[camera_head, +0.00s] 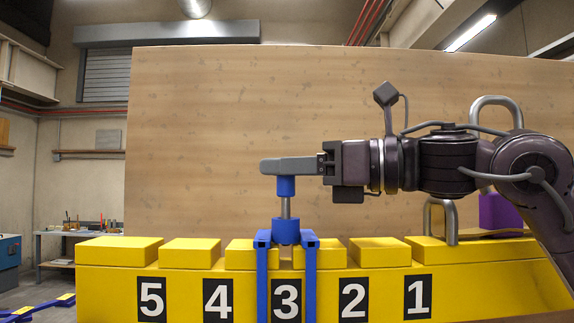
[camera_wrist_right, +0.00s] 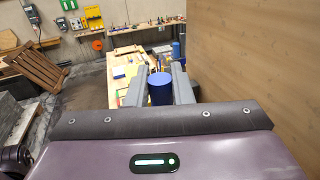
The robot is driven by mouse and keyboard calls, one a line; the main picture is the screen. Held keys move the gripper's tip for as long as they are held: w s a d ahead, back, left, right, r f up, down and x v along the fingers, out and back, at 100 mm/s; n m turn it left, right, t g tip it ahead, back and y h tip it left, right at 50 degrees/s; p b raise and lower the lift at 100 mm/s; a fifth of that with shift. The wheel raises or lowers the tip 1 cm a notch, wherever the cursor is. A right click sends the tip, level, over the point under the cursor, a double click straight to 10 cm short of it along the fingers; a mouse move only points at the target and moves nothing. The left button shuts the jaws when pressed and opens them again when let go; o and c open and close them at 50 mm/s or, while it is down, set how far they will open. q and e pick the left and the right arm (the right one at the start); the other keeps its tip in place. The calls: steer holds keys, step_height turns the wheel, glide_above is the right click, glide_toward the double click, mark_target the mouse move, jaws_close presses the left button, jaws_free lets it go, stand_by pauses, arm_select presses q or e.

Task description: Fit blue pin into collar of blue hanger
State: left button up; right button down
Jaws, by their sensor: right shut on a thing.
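My right gripper (camera_head: 284,166) reaches in from the right and is shut on the blue head of the blue pin (camera_head: 287,187). The pin is upright, with a grey shaft below its head. In the right wrist view the blue head (camera_wrist_right: 160,89) shows between the grey fingers. The blue hanger (camera_head: 262,285) straddles the yellow beam at number 3, with two vertical straps. A blue collar-like piece (camera_head: 286,232) sits between the strap tops. The grey shaft meets its top; how deep it goes in is hidden. My left gripper is not in view.
The yellow beam (camera_head: 185,285) carries raised blocks and numbers 5 to 1. A wooden panel (camera_head: 220,120) stands behind it. A grey metal loop (camera_head: 442,220) and a purple block (camera_head: 503,211) are at the right, near my arm.

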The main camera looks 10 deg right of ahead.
steer(key=shift+f+b, duration=0.75)
steer(key=shift+f, duration=0.3)
steer(key=c, duration=1.2)
jaws_free()
steer(key=shift+s+d, duration=0.15)
steer(key=shift+d, duration=0.15)
steer(key=b+v, duration=0.2)
steer(key=v, duration=0.5)
steer(key=shift+b, duration=0.4)
